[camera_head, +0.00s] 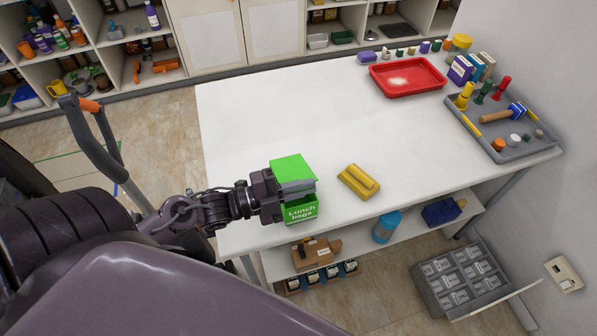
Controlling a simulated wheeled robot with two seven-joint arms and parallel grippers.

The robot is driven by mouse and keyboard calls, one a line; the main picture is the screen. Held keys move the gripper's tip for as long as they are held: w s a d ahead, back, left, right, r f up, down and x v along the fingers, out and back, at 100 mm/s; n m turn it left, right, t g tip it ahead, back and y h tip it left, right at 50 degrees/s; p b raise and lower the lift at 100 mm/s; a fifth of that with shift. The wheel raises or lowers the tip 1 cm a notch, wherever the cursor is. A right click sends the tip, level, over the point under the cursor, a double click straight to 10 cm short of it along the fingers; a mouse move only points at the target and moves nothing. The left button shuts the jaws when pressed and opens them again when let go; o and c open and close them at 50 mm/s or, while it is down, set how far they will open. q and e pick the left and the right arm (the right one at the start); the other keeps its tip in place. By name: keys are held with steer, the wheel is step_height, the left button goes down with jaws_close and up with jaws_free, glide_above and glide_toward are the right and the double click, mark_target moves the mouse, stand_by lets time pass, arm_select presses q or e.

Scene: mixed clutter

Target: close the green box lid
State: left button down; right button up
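The green box (301,212) stands near the front left edge of the white table. Its front reads "Lunch bags". The green lid (292,167) shows above and behind my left gripper, tilted up rather than flat on the box. My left gripper (298,188) reaches in from the left across the box, between the lid's visible face and the lettered front. Its grey fingers overlap the lid's lower part in the picture. I cannot tell whether they touch it or how far apart they are. My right gripper is not in view.
A yellow brush-like block (359,181) lies right of the box. A red tray (407,78) and a grey tool tray (503,124) are farther back right. The table's middle is clear. A shelf (345,246) with items sits below the tabletop.

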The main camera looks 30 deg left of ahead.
arm_select(q)
steer(key=shift+s+d+f+m+b, duration=0.2)
steer(key=shift+f+m+b, duration=0.5)
steer(key=shift+f, duration=0.5)
steer(key=shift+s+d+f+m+b, duration=0.25)
steer(key=shift+f+m+b, duration=0.25)
steer(key=shift+f+b, duration=0.55)
steer(key=shift+s+d+f+m+b, duration=0.2)
steer(key=shift+f+m+b, duration=0.35)
steer(key=shift+f, duration=0.85)
steer(key=c, duration=1.6)
jaws_free()
steer(key=shift+w+r, duration=0.1)
steer(key=shift+v, duration=3.95)
